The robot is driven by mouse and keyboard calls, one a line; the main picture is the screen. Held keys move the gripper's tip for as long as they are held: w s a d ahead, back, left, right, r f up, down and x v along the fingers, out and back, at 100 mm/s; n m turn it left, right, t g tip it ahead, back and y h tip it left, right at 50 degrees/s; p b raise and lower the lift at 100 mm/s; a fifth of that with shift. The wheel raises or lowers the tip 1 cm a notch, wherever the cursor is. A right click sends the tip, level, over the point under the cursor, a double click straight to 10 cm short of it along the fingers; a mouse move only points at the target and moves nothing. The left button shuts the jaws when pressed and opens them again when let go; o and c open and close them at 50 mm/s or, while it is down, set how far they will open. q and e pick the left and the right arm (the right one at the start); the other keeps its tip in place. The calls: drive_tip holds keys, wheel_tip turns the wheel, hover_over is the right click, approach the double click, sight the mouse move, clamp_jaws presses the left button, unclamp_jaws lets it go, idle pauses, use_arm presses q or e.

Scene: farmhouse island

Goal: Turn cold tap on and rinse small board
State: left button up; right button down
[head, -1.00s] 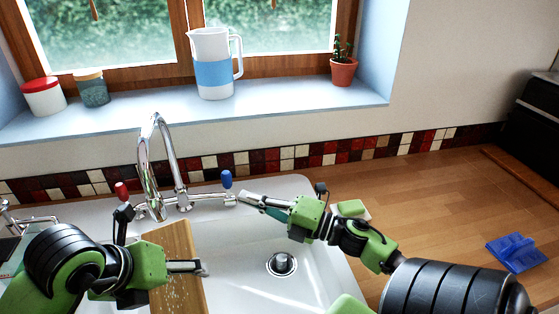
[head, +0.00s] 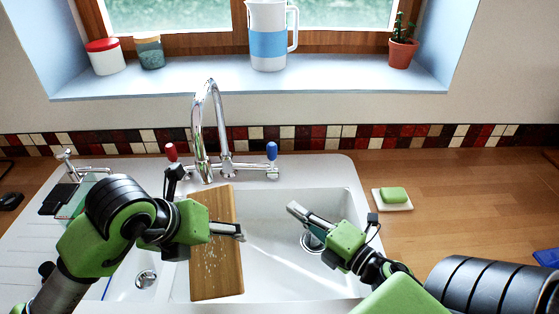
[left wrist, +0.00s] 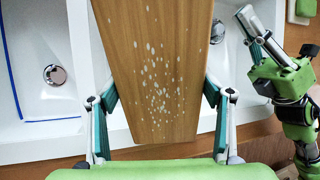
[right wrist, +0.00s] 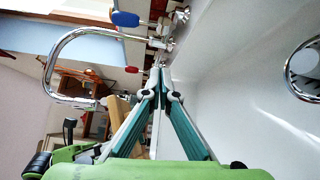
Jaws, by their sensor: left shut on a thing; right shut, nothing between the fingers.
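The chrome tap (head: 211,120) has a red handle (head: 171,151) and a blue cold handle (head: 271,151). I cannot make out a water stream at the spout. My right gripper (head: 294,209) is shut and empty over the right basin, apart from the blue handle, which also shows in the right wrist view (right wrist: 124,19).
The white sink (head: 335,200) has a drain fitting (head: 311,243) below my right gripper. A green soap on a dish (head: 392,205) sits on the counter to the right. A jug (head: 268,40), jars and a potted plant (head: 402,50) stand on the sill.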

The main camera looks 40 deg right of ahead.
sight(273, 155)
use_arm(q)
drive_tip(key=shift+r, duration=0.1)
use_arm(e)
drive_tip(key=s+a+r+m+h, duration=0.2)
drive_tip(key=a+r+m+h, duration=0.2)
drive_tip(key=r+m+h, duration=0.4)
drive_tip(key=shift+n+h, duration=0.4)
drive_tip(key=shift+h, duration=0.3)
drive_tip(key=x, duration=0.4)
drive_tip(key=f+x, duration=0.1)
drive_tip(key=x, duration=0.4)
drive_tip(key=f+x, duration=0.1)
drive_tip(key=x, duration=0.3)
drive_tip(key=shift+w+d, duration=0.2)
drive_tip(key=shift+w, duration=0.15)
